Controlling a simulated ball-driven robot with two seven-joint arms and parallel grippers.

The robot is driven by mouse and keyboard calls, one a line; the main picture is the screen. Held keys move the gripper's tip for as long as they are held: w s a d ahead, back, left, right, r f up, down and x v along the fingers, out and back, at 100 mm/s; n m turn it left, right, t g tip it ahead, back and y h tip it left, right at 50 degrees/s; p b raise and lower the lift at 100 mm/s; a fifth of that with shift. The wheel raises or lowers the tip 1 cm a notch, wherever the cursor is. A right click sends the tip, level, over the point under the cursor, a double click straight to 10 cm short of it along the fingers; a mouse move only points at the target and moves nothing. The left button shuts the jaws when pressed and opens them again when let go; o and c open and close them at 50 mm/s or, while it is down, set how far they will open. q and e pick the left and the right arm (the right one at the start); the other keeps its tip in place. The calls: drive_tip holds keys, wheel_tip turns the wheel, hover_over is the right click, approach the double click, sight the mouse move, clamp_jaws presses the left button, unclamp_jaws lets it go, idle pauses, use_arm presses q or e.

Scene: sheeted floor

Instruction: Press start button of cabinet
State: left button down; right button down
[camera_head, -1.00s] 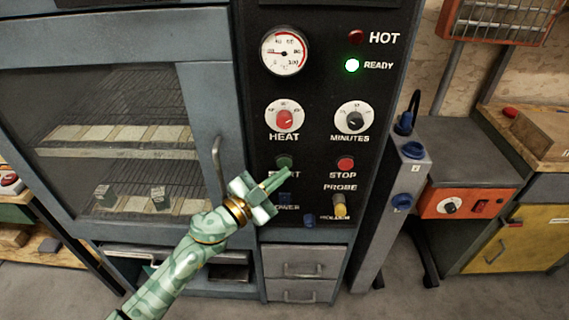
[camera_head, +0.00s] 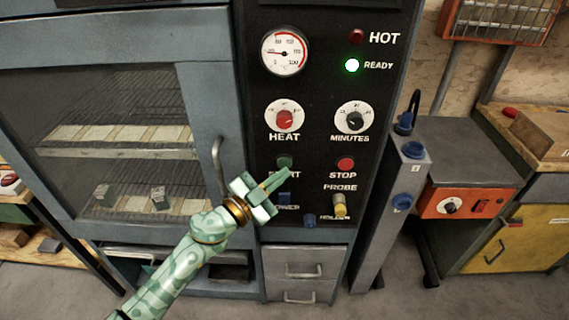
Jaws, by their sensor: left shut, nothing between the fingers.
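The cabinet (camera_head: 218,60) is a grey oven-like unit with a glass door and a black control panel (camera_head: 320,95). The green start button (camera_head: 284,162) is on the panel below the red heat knob (camera_head: 284,120), and its label is partly hidden by my gripper. My left gripper (camera_head: 286,174) is shut and empty, its fingertips just below the start button in the picture; I cannot tell whether they touch it. The red stop button (camera_head: 346,164) is to the right. The green ready lamp (camera_head: 352,65) is lit and the hot lamp (camera_head: 356,36) is dark. My right gripper is not in view.
A door handle (camera_head: 218,165) is left of the gripper. A blue power switch (camera_head: 285,199) and a yellow probe knob (camera_head: 340,205) are below. A grey post with blue knobs (camera_head: 404,180) and an orange unit (camera_head: 465,203) stand right.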

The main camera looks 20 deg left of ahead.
use_arm(q)
drive_tip(key=shift+w, duration=0.1)
drive_tip(key=shift+w+a, duration=0.15)
drive_tip(key=shift+w, duration=0.15)
drive_tip(key=shift+w+a, duration=0.1)
drive_tip(key=shift+w, duration=0.25)
idle(0.8)
idle(0.4)
drive_tip(key=shift+s+d+p, duration=0.25)
drive_tip(key=shift+s+p, duration=0.25)
drive_tip(key=shift+s, duration=0.25)
drive_tip(key=shift+s, duration=0.1)
drive_tip(key=s, duration=0.2)
drive_tip(key=s+d+p, duration=0.1)
drive_tip(key=s, duration=0.1)
drive_tip(key=shift+s+d+p, duration=0.15)
drive_tip(key=shift+s+p, duration=0.15)
